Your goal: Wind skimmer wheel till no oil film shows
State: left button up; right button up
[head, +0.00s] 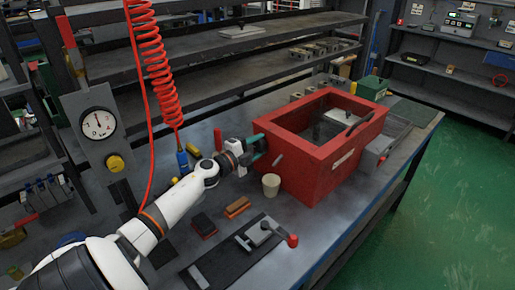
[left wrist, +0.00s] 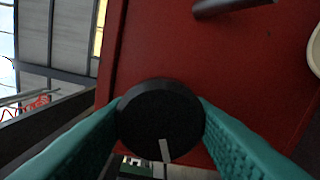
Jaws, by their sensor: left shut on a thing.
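The red open-topped tank (head: 318,176) stands on the bench; inside are a grey surface and darker patches (head: 330,128), and I cannot tell whether oil film is on it. My left gripper (head: 257,149) is at the tank's left side. In the left wrist view its teal fingers (left wrist: 160,122) are shut on a round black wheel (left wrist: 155,108) on the red wall. The wheel's white mark (left wrist: 165,150) points down, slightly right. A grey spout (head: 278,160) sticks out from the tank above a cream cup (head: 271,185). My right gripper is not in view.
A plate with a red-knobbed lever (head: 266,232) and two small blocks (head: 237,207) lie in front of the cup. A dial gauge (head: 98,124) stands at left. A red coiled hose (head: 153,65) hangs behind my left arm. A green box (head: 372,88) is behind the tank.

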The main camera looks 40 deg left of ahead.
pick_arm(q)
jog(key=m+b, duration=0.1)
jog(key=m, duration=0.3)
jog(key=shift+f+m, duration=0.15)
jog(key=shift+m, duration=0.15)
jog(key=m+b, duration=0.2)
jog(key=m, duration=0.2)
jog(key=shift+m, duration=0.3)
jog(key=m+b, duration=0.2)
jog(key=m, duration=0.3)
jog(key=shift+d+b, duration=0.1)
jog(key=shift+b, duration=0.2)
jog(key=shift+m+b, duration=0.7)
jog(key=shift+m, duration=1.5)
jog(key=o, duration=1)
jog(key=shift+c, duration=0.2)
jog(key=shift+s, duration=0.15)
